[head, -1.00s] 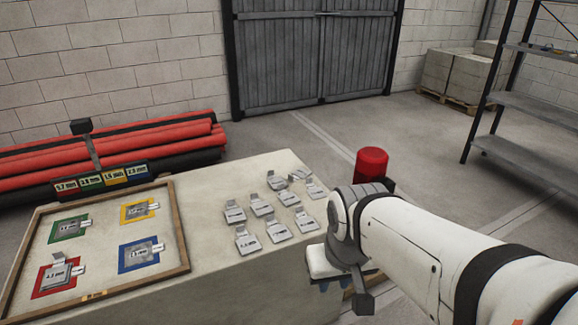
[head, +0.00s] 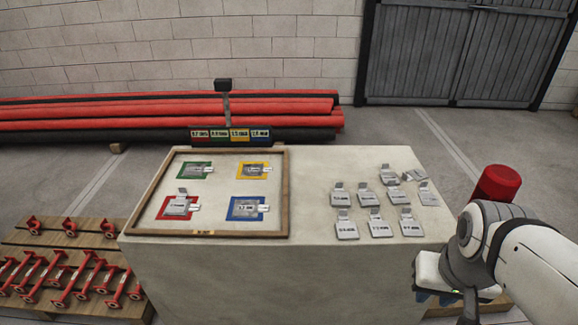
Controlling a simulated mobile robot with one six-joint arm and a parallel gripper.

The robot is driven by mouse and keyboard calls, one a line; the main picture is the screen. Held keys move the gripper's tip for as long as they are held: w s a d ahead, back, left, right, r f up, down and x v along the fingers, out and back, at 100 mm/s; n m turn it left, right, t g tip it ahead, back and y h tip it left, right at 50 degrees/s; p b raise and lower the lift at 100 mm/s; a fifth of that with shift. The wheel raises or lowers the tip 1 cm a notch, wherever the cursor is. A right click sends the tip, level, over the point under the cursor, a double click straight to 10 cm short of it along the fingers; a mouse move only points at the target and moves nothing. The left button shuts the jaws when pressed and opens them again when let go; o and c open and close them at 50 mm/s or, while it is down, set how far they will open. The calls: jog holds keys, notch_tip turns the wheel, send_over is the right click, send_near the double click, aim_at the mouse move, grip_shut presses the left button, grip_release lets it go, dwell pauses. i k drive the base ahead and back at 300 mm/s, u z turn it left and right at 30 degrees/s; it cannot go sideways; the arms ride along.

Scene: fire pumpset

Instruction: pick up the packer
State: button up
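Several grey metal packers, flat plates with a raised tab and a printed label, lie loose on the right part of the pale block table (head: 315,185). One packer (head: 347,229) is at the front left of this group, and another packer (head: 410,226) is at the front right. At the back, a few packers (head: 390,176) lie close together or overlap. More grey plates lie on the coloured squares of the framed board (head: 225,162). My gripper (head: 436,297) hangs beyond the table's right end, apart from the packers. Its fingertips are small and dark, and their gap is unclear.
A red cylinder (head: 497,184) stands behind my arm. Red pipes (head: 170,112) lie behind the table, and a label stand (head: 230,134) rises at the board's back edge. A pallet of red parts (head: 70,270) is at left. Bare tabletop lies between board and packers.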

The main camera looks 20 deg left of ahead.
aim_at(378, 229)
jog(key=z, duration=0.05)
jog(key=k, duration=0.45)
jog(key=u, duration=0.5)
jog(key=i, duration=1.45)
jog(key=z, duration=0.55)
